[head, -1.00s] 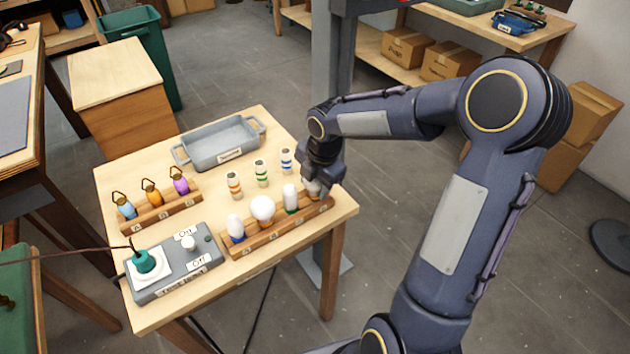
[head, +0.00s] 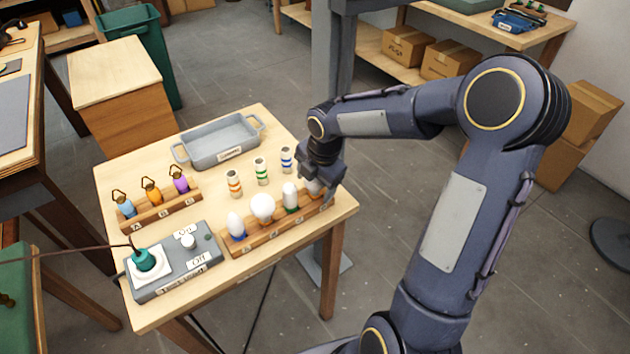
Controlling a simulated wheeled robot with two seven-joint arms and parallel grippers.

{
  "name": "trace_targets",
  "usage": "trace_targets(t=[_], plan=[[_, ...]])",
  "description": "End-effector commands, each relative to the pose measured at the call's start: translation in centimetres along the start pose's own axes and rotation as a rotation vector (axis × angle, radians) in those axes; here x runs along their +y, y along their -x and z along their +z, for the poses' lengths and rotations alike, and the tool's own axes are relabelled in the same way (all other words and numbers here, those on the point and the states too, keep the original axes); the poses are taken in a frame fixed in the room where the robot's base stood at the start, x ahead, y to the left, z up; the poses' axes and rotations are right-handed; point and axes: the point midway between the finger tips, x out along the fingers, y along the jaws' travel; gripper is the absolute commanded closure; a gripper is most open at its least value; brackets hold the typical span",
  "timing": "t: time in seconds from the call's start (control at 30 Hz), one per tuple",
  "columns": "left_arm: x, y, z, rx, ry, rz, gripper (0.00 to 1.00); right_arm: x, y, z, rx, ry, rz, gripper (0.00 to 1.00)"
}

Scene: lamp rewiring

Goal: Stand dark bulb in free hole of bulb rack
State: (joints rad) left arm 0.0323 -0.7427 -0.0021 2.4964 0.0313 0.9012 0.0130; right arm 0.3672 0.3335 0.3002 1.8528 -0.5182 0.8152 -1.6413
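The bulb rack (head: 262,242) is a wooden block along the front right of the table. Several white bulbs stand upright in it: one with a blue base (head: 236,226) at the left, a round one (head: 262,207), and one with a green base (head: 290,197). Another bulb (head: 313,187) is at the rack's right end, partly hidden by my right gripper (head: 318,180). The gripper's fingers are down around this bulb; whether they press on it I cannot tell. Which bulb is the dark one does not show. My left gripper is out of view.
A grey tray (head: 221,157) stands at the back. Three small striped cylinders (head: 261,171) stand behind the rack. A rack with three coloured lamps (head: 158,212) is at left. A grey switch box (head: 172,268) with a teal plug stands at the front left.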

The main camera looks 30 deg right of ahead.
Motion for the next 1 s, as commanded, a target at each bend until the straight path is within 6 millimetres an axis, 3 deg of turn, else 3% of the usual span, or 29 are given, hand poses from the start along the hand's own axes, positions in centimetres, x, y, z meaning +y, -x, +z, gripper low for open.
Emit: trace_targets(t=[0.33,0.73,1.0], plan=[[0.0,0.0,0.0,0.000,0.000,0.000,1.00,0.0,0.6,0.0,-0.002,0.000,0.001,0.27],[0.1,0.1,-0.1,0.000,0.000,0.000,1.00,0.1,6.8,0.1,-0.002,-0.001,0.003,0.27],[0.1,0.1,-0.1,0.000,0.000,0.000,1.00,0.0,7.9,0.0,0.000,-0.001,0.000,0.27]])
